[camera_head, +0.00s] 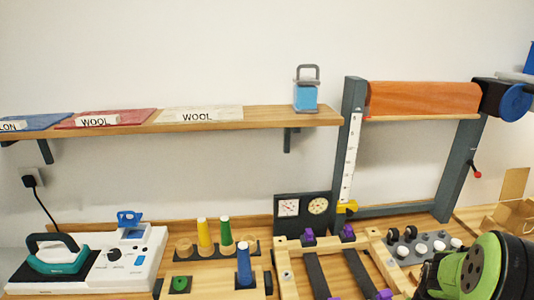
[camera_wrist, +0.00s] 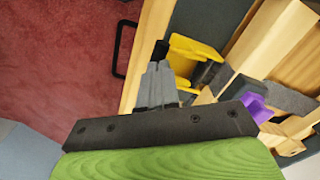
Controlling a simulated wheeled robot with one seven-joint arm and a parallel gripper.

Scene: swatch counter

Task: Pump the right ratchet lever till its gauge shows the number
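In front, a wooden frame (camera_head: 285,280) holds two dark bars with purple end pieces, a left bar (camera_head: 316,275) and a right bar (camera_head: 357,270). I cannot tell for sure which part is the right ratchet lever. My gripper (camera_wrist: 158,72) shows in the wrist view with its grey fingers together, near a yellow bracket (camera_wrist: 195,48). I see nothing between them. The head view does not show its fingertips.
A grey stand with an orange roll (camera_head: 422,98) rises behind, with a red-knobbed crank (camera_head: 477,174). A yellow slider (camera_head: 347,207) sits on its white rule. Colored cones (camera_head: 224,233) and an iron (camera_head: 57,254) stand left. A carton (camera_head: 510,213) is right. Red flooring (camera_wrist: 60,60) shows in the wrist view.

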